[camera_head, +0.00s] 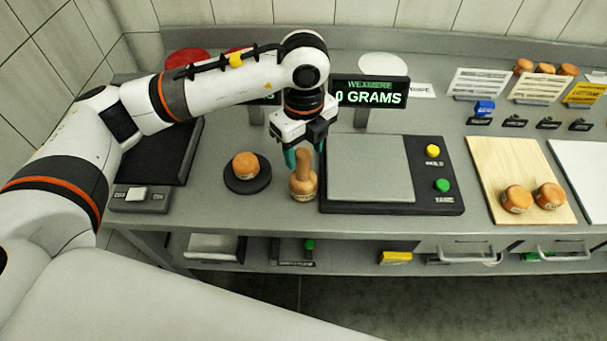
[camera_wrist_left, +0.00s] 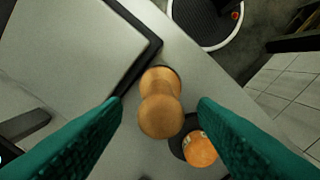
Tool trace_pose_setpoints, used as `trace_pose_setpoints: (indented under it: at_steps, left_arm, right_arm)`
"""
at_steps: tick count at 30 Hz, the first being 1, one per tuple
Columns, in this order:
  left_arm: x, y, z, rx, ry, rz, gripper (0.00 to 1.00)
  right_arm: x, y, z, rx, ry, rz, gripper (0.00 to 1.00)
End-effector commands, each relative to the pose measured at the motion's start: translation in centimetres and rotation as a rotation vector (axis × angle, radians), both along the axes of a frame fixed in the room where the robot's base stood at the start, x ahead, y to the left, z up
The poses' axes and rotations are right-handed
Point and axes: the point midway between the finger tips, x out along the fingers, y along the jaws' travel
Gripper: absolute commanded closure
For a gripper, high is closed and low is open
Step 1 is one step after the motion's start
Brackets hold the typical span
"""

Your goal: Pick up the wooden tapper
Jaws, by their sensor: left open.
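The wooden tapper (camera_head: 303,180) stands upright on the grey counter, between a round black pad and the weighing scale. It has a wide base and a narrower handle pointing up. My left gripper (camera_head: 305,152) is open above the tapper, its teal fingers near the top of the handle. In the left wrist view the tapper (camera_wrist_left: 160,102) shows from above, between and beyond the two open fingers (camera_wrist_left: 160,118). I see no contact between the fingers and the tapper. My right gripper is not in view.
The scale (camera_head: 370,168) is close on the right. A display (camera_head: 370,92) stands behind.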

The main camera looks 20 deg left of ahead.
Motion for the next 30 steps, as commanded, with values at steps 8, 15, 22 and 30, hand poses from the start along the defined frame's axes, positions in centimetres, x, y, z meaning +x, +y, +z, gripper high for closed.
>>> trace_pose_setpoints:
  at_steps: [8,15,22,30]
  left_arm:
    - [0.1,0.2,-2.8,0.001,0.001,0.0,0.46]
    - [0.1,0.1,-2.8,0.0,0.0,0.0,0.53]
    - [0.1,0.1,-2.8,0.0,0.0,0.0,0.91]
    - [0.1,0.1,-2.7,-0.001,-0.001,0.0,1.0]
  right_arm:
    - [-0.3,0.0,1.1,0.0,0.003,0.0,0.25]
    - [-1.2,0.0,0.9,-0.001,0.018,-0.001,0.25]
    - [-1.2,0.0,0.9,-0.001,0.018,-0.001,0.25]
    - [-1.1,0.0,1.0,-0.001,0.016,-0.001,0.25]
